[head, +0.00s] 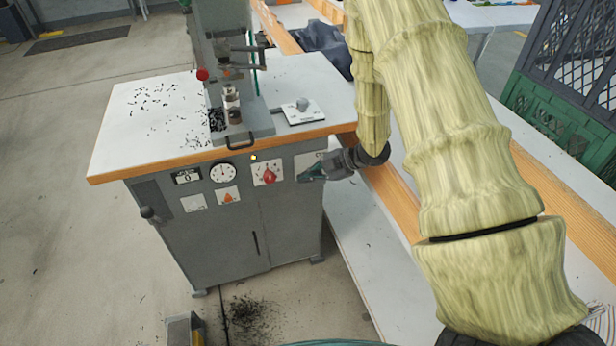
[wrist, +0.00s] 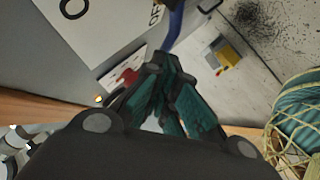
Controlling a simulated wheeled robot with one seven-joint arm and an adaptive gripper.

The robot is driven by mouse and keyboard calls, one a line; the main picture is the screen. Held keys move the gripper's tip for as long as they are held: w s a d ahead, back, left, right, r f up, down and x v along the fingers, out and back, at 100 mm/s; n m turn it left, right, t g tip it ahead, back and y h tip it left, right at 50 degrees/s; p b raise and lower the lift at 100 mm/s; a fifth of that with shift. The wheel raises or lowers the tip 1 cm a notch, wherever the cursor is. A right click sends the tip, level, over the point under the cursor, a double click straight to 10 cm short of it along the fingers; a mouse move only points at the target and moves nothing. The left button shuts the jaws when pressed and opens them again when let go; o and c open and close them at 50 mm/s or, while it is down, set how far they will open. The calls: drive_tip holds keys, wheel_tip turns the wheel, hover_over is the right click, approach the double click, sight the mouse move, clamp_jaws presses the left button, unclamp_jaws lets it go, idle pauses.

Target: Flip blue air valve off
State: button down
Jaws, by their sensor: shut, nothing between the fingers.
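The blue air valve handle (wrist: 176,26) shows in the wrist view as a dark blue bar just beyond my fingertips, beside a white plate (wrist: 100,30) with partly visible lettering. I cannot tell whether the fingers touch it. In the head view, my gripper (head: 312,171) is at the right end of the grey cabinet's front panel and hides the valve there. My gripper (wrist: 165,72) is shut and empty, with its teal-padded fingers close together.
A red knob (head: 269,175), a round gauge (head: 222,172) and an orange knob (head: 228,198) sit left of my gripper on the cabinet front. The white tabletop (head: 130,145) overhangs above. A green crate (head: 560,135) stands at right.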

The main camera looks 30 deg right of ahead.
drive_tip(key=a+r+p+v, duration=0.2)
drive_tip(key=p+v, duration=0.1)
drive_tip(key=v, duration=1.1)
drive_tip(key=s+a+f+m+h, duration=0.2)
drive_tip(key=s+a+f+m, duration=0.15)
drive_tip(key=f, duration=0.25)
drive_tip(key=s+a+f+m+h, duration=0.1)
drive_tip(key=s+a+f+m, duration=0.2)
drive_tip(key=f, duration=0.4)
drive_tip(key=s+a+f+m+h, duration=0.2)
drive_tip(key=a+f+m, duration=0.1)
drive_tip(key=f+m, duration=0.25)
drive_tip(key=s+a+f+m+g+h, duration=0.1)
drive_tip(key=s+a+f+m+g, duration=0.1)
drive_tip(key=s, duration=0.6)
drive_tip(key=s+a+f+m+g+h, duration=0.1)
drive_tip(key=s+a+f+m+g, duration=0.1)
drive_tip(key=s, duration=0.6)
drive_tip(key=s+a+f+m+g+h, duration=0.1)
drive_tip(key=s+a+f+m+g, duration=0.1)
drive_tip(key=s+f, duration=0.4)
drive_tip(key=s+a+m, duration=0.1)
drive_tip(key=s, duration=0.1)
drive_tip(key=shift+s+m, duration=0.3)
drive_tip(key=shift+m, duration=0.1)
drive_tip(key=shift+w+f, duration=0.1)
